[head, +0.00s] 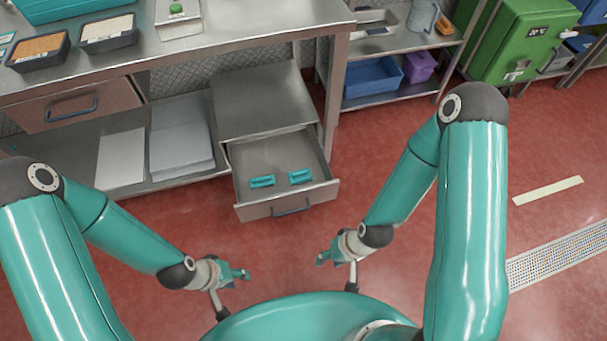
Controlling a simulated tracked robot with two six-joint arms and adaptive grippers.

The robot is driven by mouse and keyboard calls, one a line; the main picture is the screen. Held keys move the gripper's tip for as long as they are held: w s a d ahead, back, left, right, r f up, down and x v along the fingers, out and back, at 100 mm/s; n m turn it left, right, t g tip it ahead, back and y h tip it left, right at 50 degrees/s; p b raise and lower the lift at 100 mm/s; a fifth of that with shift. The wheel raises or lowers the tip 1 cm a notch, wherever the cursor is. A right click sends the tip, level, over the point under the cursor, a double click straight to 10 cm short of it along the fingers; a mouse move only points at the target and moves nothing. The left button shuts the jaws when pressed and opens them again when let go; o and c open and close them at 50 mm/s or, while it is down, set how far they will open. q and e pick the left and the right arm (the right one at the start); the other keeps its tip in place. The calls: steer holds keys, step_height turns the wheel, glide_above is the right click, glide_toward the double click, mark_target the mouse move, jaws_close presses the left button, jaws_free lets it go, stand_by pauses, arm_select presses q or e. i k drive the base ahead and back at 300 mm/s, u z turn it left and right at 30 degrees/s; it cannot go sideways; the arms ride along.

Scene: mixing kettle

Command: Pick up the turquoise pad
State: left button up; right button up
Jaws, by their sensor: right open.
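Two small turquoise pieces lie apart in an open drawer (245,200). The left piece (262,181) and the right piece (300,176) look alike, and I cannot tell which one is the turquoise pad. My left gripper (240,275) is in front of the drawer, to the lower left, apart from both pieces. It is too small in view to tell whether it is open or shut. My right gripper (324,256) is in front of the drawer, to the lower right. It is open and touches neither piece.
The drawer sticks out below a steel workbench (240,40), which holds two trays of granules (107,31). A closed drawer (75,104) is at left. A shelf with a blue bin (373,78) and a green cabinet (510,40) stand at right. The red floor around the open drawer is clear.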

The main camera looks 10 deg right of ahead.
mark_target(296, 177)
steer(key=i, duration=0.85)
steer(key=u, duration=0.05)
